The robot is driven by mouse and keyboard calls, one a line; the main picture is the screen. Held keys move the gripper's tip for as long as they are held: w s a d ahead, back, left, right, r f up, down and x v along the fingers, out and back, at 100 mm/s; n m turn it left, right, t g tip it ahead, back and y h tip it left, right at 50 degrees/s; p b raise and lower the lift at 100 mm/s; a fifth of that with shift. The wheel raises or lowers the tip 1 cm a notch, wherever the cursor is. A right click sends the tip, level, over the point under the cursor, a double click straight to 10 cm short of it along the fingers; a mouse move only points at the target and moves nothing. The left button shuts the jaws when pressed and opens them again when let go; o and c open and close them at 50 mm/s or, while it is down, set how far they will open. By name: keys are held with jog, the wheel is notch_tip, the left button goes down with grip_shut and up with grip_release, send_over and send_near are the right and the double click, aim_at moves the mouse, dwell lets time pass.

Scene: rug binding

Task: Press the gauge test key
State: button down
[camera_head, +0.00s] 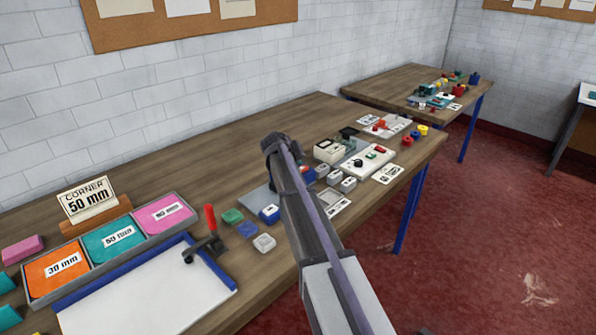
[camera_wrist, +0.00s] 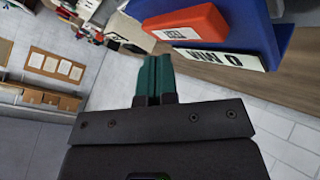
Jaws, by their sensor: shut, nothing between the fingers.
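I cannot clearly make out the gauge test key. A beige box-shaped device (camera_head: 327,151) and a white panel (camera_head: 358,168) with small red and green parts stand on the long wooden table, right of my arm; which of them, if any, bears the key is too small to tell. My gripper (camera_wrist: 155,72) shows in the wrist view with its teal fingers shut together and empty. In the head view my arm crosses the table's middle and I cannot make out the fingers. My arm hides part of the table behind it.
A blue body with a red-orange block (camera_wrist: 188,22) is close beside the fingers in the wrist view. On the table are a tray (camera_head: 150,300), a red-handled clamp (camera_head: 210,220), a sign (camera_head: 88,203) and small blocks. The table's back strip is clear.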

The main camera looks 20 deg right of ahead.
jog(key=shift+f+b, duration=0.45)
jog(key=shift+f+b, duration=0.35)
jog(key=shift+b, duration=0.05)
dwell(0.6)
jog(key=shift+r+p, duration=0.8)
jog(key=shift+p, duration=0.05)
notch_tip(320, 180, up, 5)
jog(key=p, duration=0.5)
jog(key=shift+r, duration=0.15)
